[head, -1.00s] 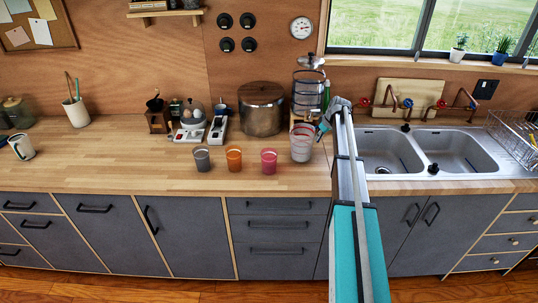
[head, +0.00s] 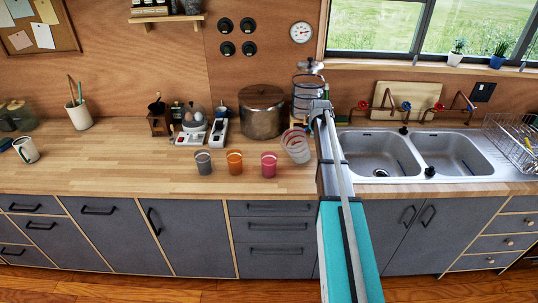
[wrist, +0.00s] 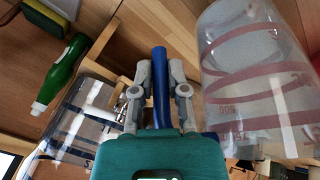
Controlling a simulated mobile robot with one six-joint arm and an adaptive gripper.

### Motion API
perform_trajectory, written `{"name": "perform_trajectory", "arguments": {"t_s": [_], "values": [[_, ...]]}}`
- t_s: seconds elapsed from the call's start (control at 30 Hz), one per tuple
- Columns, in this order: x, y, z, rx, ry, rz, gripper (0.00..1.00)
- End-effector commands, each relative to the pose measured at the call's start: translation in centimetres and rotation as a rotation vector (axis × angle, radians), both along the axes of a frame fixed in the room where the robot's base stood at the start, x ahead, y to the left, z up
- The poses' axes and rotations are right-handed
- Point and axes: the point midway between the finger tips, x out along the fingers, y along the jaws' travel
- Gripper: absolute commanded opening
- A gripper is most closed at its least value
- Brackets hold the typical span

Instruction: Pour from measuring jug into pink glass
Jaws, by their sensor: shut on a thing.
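The measuring jug (head: 296,146) is clear with red markings. In the head view it is off the counter or near it, tilted with its top to the left, just right of and behind the pink glass (head: 269,165). I cannot tell whether anything flows from it. The pink glass stands upright on the counter. My gripper (wrist: 160,75) is shut on the jug's blue handle; the jug's clear wall (wrist: 258,85) fills the right of the wrist view. In the head view my arm partly hides the gripper. The pink glass is not clear in the wrist view.
An orange glass (head: 234,162) and a grey glass (head: 203,163) stand left of the pink one. A large pot (head: 261,112) and a wire rack (head: 307,95) stand behind. The sink (head: 380,154) is to the right. The counter's left part is mostly clear.

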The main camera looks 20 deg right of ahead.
Motion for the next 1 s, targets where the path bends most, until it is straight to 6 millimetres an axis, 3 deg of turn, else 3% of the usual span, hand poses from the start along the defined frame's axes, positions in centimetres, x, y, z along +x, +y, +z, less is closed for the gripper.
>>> {"name": "perform_trajectory", "arguments": {"t_s": [0.5, 1.0], "values": [[-1.1, 4.1, 4.3, -0.325, -0.085, 0.004, 0.0], [-1.4, 5.4, 7.0, -0.51, -0.13, 0.002, 0.0]]}}
